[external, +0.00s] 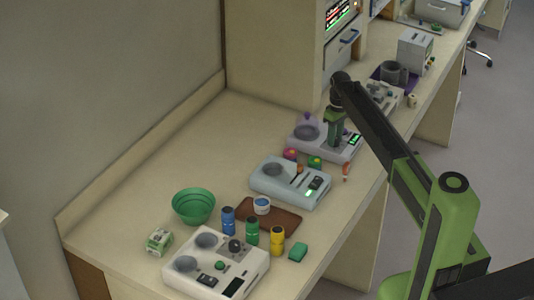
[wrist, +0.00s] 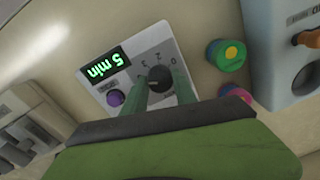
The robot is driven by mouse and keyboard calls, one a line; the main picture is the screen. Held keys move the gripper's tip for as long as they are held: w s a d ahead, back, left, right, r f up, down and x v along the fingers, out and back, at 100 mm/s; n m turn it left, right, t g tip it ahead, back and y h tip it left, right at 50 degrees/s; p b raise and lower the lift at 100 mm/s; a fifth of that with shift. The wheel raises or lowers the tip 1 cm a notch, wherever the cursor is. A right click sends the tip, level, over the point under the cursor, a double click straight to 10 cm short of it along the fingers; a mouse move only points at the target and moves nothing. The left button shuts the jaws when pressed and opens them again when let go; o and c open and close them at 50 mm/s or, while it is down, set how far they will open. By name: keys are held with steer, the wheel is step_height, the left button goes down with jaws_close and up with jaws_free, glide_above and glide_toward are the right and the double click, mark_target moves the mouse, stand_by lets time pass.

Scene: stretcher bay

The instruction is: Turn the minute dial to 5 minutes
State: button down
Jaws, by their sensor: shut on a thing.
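The minute dial (wrist: 159,74) is a dark round knob with numbers around it, on a pale device (wrist: 159,44). The device's display (wrist: 90,68) reads "5 min" in green, upside down in the wrist view. A purple button (wrist: 115,97) is beside the dial. My gripper (wrist: 161,84) has its two green fingers on either side of the dial and is shut on it. In the external view my gripper (external: 334,143) reaches down onto the pale device (external: 310,146), and hides the dial there.
A light-blue device (external: 262,185) stands nearer on the counter, with pink (external: 290,154) and green (external: 315,162) round items between. A white device (external: 196,272), green bowl (external: 193,206) and several bottles stand closer still. Clear counter (external: 150,165) lies left of them.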

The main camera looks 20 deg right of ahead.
mark_target(336, 138)
steer(key=shift+s, duration=0.1)
stand_by(0.3)
steer(key=c, duration=1)
jaws_free()
steer(key=shift+r, duration=0.1)
step_height(336, 138, up, 17)
steer(key=p, duration=1.7)
steer(key=shift+w+d, duration=0.25)
steer(key=shift+d, duration=0.1)
steer(key=shift+r, duration=0.1)
